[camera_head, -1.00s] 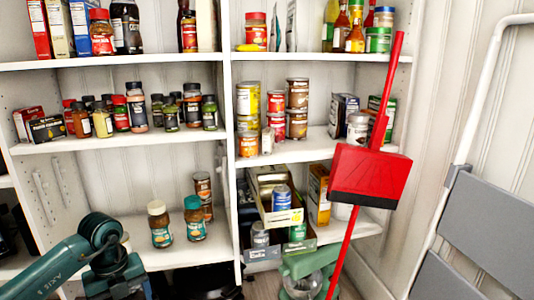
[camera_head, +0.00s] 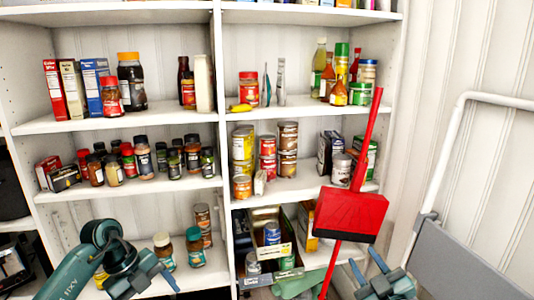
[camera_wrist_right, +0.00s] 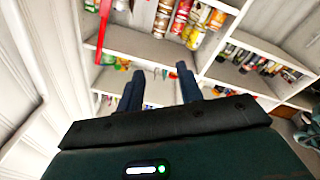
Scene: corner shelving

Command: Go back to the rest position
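My right gripper (camera_head: 367,268) is at the lower right of the head view, in front of the shelving and beside the red dustpan's handle. Its two fingers are apart with nothing between them, and the right wrist view (camera_wrist_right: 161,82) shows the same. My left gripper (camera_head: 155,278) is at the lower left, in front of the lower shelf near two jars. It seems to hold nothing, but its finger gap is unclear.
White corner shelving (camera_head: 120,124) holds boxes, jars, cans and bottles. A red dustpan (camera_head: 350,214) stands upright before its right side. A grey folding step ladder (camera_head: 460,262) is at far right. An open box (camera_head: 290,276) of cans sits low in the middle.

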